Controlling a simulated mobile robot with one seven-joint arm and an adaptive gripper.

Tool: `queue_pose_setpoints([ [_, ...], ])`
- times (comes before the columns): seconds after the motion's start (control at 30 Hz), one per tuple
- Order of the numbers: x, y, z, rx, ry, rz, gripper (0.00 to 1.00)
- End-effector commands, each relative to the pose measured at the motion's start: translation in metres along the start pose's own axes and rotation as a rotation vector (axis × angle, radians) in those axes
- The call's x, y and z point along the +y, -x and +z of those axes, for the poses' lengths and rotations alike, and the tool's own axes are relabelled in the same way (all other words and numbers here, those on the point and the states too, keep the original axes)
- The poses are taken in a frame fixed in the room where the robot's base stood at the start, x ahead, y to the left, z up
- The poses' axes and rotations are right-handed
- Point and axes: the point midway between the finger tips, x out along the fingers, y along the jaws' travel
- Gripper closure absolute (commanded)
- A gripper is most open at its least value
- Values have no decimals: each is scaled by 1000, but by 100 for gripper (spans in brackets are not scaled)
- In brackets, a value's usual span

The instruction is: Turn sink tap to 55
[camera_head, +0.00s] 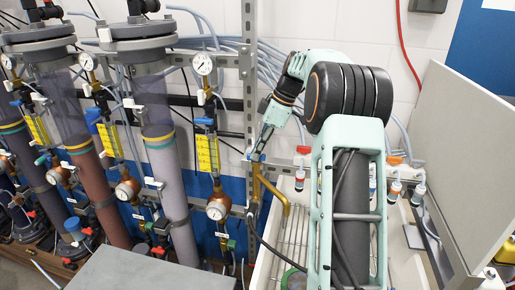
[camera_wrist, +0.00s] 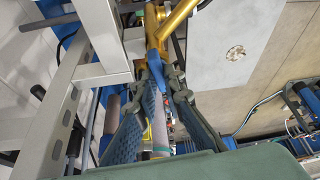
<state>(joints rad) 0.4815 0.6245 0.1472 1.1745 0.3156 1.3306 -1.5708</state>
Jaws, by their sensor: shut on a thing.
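The sink tap is a brass pipe (camera_head: 272,188) with a bent spout, on the wall side of the sink in the head view. In the wrist view the brass tap body (camera_wrist: 180,18) is at the top, with a blue handle (camera_wrist: 155,62) below it. My gripper (camera_head: 262,146) is at the top of the tap in the head view. In the wrist view my gripper (camera_wrist: 163,80) has its two fingers closed on the blue handle. The fingers hide part of the handle, and no angle marking is readable.
The white sink (camera_head: 262,268) with a wire rack is below the tap. Clear columns (camera_head: 160,130) with gauges and valves stand to the left. A grey upright post (camera_head: 249,80) is close beside my gripper. A grey panel (camera_head: 460,150) stands at the right.

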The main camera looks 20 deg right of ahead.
Motion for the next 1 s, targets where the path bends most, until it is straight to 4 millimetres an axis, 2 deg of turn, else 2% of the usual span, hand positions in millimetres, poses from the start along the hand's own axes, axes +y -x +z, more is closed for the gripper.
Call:
queue_pose_setpoints([
  [0.5, 1, 0, -1, 0, 19, -5, 100],
  [0.53, 1, 0, -1, 0, 19, -5, 89],
  [0.67, 0, 0, -1, 0, 18, -5, 74],
  [1.0, 1, 3, 0, 0, 17, -5, 73],
])
